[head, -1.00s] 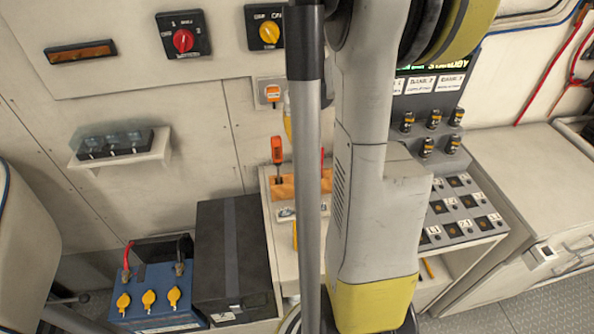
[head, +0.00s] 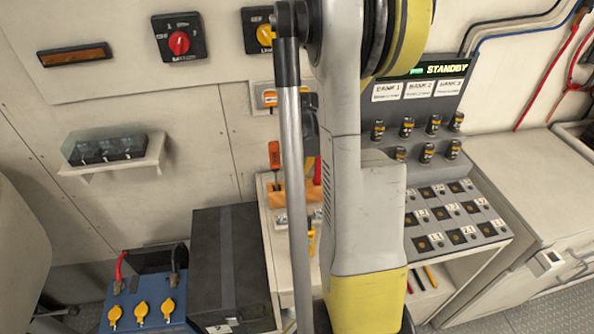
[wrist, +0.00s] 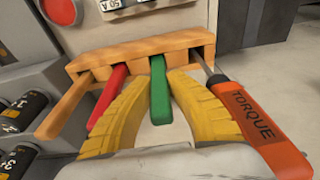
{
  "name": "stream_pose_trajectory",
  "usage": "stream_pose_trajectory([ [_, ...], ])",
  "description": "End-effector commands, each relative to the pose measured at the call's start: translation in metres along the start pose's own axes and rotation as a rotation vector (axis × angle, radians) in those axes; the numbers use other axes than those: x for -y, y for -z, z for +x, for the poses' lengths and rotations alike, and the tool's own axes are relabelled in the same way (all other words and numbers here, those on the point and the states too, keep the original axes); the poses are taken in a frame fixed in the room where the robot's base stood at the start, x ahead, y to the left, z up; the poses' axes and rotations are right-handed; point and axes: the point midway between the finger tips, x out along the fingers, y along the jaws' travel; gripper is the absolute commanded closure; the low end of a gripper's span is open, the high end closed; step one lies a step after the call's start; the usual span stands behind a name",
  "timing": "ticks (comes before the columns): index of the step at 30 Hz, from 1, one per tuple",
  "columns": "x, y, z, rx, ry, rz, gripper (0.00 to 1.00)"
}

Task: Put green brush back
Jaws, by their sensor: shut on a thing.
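The green brush (wrist: 159,98) shows in the wrist view as a green handle between the yellow fingers of my gripper (wrist: 160,80). The fingers are shut on it. Its far end meets the wooden rack (wrist: 140,48); I cannot tell how deep it sits in a slot. A red handle (wrist: 108,100) is left of the brush in the rack, and an orange torque screwdriver (wrist: 258,125) is at the right end. In the head view the rack (head: 291,194) is partly behind my arm, and the brush and gripper are hidden.
Dark battery-like cylinders (wrist: 25,110) stand close left of the rack in the wrist view. In the head view, a sloped panel with a STANDBY screen (head: 447,69) is right of my arm, and a black box (head: 232,270) and blue battery (head: 145,305) are at lower left.

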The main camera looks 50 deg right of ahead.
Motion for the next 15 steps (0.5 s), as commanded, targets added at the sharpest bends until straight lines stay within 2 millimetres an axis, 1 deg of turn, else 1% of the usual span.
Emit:
stream_pose_trajectory([
  [1, 0.0, 0.0, 0.002, 0.0, 0.0, 0.0, 0.8],
  [2, 0.0, 0.0, 0.001, 0.0, 0.0, 0.0, 0.71],
  [3, 0.0, 0.0, 0.001, 0.0, 0.0, 0.0, 0.66],
  [11, 0.0, 0.0, 0.001, 0.0, 0.0, 0.0, 0.66],
  [13, 0.0, 0.0, -0.002, 0.0, 0.0, 0.0, 0.66],
  [15, 0.0, 0.0, -0.009, 0.0, 0.0, 0.0, 0.66],
])
